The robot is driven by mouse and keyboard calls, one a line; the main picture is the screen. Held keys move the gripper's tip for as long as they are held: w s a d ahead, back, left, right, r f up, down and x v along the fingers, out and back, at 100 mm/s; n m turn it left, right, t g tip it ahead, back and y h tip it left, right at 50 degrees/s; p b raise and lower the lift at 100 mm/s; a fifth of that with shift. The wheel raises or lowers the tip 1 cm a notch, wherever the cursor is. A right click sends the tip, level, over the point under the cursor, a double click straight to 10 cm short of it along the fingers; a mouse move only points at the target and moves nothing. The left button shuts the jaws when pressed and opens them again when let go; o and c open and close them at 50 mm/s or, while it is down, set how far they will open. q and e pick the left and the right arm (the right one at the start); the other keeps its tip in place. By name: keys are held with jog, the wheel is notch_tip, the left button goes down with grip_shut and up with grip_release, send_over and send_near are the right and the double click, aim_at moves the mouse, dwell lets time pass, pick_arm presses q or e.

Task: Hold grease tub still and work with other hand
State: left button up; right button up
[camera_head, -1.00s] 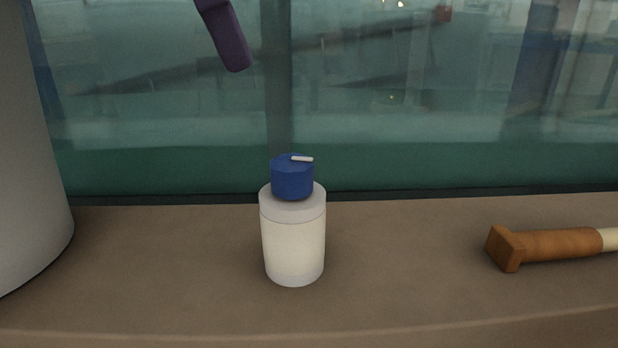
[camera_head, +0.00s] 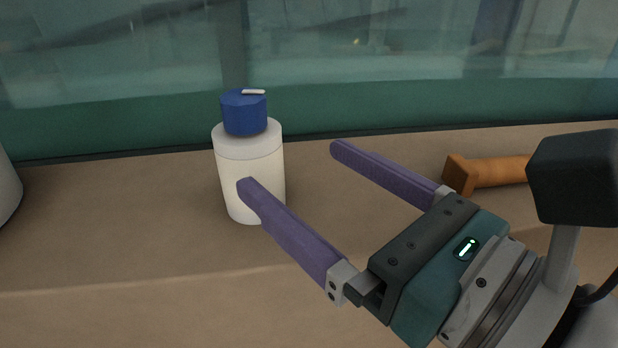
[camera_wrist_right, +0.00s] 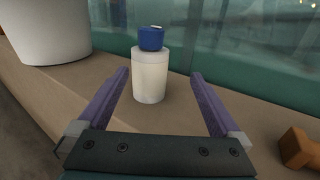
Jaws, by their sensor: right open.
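The grease tub (camera_head: 247,158) is a white cylinder with a blue cap (camera_head: 244,113) and a small white tab on top. It stands upright on the brown ledge in front of the glass. My right gripper (camera_head: 290,166) is open and empty, coming in from the lower right. One purple finger overlaps the tub's lower front in the head view; the other is to the right of it. In the right wrist view the tub (camera_wrist_right: 150,78) stands ahead, between the lines of the two fingers and beyond their tips. My left gripper is not in view.
A brown-handled tool (camera_head: 492,173) lies on the ledge (camera_head: 120,240) at right, partly behind my right gripper. A large pale rounded container (camera_wrist_right: 48,30) stands left of the tub. The glass wall (camera_head: 330,100) runs behind. The ledge's left front is clear.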

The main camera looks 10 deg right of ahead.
aim_at(232, 139)
jog(key=shift+s+a+n+y, duration=0.2)
jog(key=shift+a+n+y, duration=0.1)
jog(key=shift+a, duration=0.25)
jog(key=shift+w+a, duration=0.2)
jog(key=x, duration=0.9)
jog(key=shift+a+f, duration=0.15)
jog(key=shift+c, duration=0.4)
